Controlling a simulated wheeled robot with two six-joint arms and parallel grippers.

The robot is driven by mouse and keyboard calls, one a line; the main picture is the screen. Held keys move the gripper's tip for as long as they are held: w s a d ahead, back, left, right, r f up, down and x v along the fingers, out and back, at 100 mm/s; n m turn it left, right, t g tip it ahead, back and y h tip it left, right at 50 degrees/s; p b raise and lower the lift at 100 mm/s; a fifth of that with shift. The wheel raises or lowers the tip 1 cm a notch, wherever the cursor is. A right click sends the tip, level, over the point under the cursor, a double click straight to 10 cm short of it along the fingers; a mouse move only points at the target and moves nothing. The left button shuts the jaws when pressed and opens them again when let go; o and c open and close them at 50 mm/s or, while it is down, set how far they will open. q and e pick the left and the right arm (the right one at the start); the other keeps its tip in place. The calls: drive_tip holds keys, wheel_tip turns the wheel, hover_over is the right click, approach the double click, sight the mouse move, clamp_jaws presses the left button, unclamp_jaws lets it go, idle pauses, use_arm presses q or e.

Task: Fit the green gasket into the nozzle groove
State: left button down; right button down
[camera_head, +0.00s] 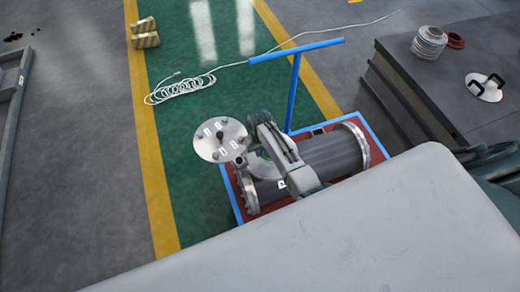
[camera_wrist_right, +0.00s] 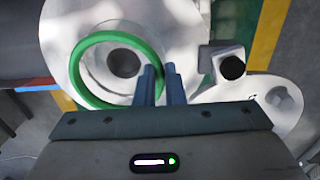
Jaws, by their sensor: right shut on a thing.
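The green gasket (camera_wrist_right: 73,70) is a thin ring in the right wrist view. My right gripper (camera_wrist_right: 161,72) is shut on its right edge. The ring lies over the pale round nozzle (camera_wrist_right: 62,28), around its dark central bore. I cannot tell whether the ring sits in the groove or just above it. In the head view the nozzle is on the dark flanged shell (camera_head: 335,152), mostly hidden by my right arm. There my right gripper (camera_head: 250,156) is over the nozzle, and its fingertips and the gasket are hard to make out. My left gripper is not in view.
A round metal cover (camera_head: 220,140) stands beside the nozzle on the left. The shell lies on a red cart with a blue handle (camera_head: 293,90). A coiled white cable (camera_head: 182,89) is on the green floor. A dark table (camera_head: 460,75) with rings and a handled disc is at right.

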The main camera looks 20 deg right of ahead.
drive_tip(key=shift+f, duration=0.45)
drive_tip(key=shift+p, duration=0.6)
idle(1.4)
drive_tip(key=shift+f+b, duration=0.95)
drive_tip(key=shift+f, duration=0.25)
drive_tip(key=c, duration=1.4)
unclamp_jaws()
drive_tip(key=shift+c, duration=0.2)
drive_tip(key=shift+r, duration=0.1)
wheel_tip(320, 180, up, 11)
drive_tip(key=shift+f, duration=0.2)
